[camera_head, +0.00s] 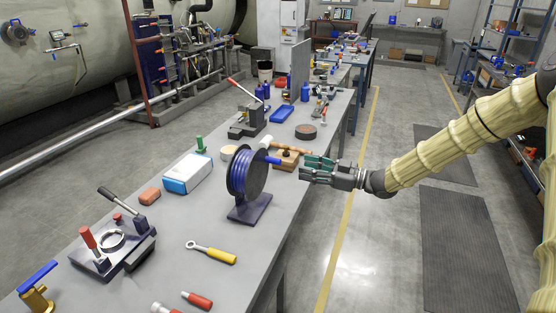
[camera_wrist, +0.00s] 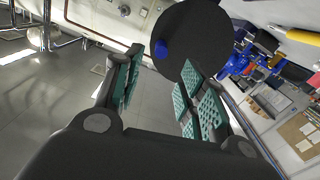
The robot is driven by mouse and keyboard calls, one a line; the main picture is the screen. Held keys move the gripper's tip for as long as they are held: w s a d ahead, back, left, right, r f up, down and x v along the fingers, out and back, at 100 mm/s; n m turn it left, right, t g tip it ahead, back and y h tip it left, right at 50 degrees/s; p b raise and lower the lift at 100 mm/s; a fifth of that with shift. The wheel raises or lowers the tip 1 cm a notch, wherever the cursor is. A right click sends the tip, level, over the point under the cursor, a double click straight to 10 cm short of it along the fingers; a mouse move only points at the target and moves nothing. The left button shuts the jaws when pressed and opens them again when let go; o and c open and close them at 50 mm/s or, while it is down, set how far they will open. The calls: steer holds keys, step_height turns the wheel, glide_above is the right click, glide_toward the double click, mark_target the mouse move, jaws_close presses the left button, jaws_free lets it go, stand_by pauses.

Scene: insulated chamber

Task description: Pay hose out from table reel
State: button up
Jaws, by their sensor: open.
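The table reel (camera_head: 236,172) stands upright on a dark base plate on the grey workbench, with blue hose (camera_head: 239,176) wound between its black side discs. My gripper is open and empty, to the right of the reel near the bench edge. In the wrist view a black reel disc (camera_wrist: 200,28) lies ahead of my gripper (camera_wrist: 160,75).
Close behind the reel are a mallet (camera_head: 283,148) and a wooden block (camera_head: 286,160). A blue-white box (camera_head: 187,173) stands to the left. A yellow-handled tool (camera_head: 212,252) and a lever clamp (camera_head: 112,245) lie nearer.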

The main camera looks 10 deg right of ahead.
mark_target(279, 161)
steer(key=p+x, duration=0.2)
steer(key=x, duration=0.8)
jaws_close()
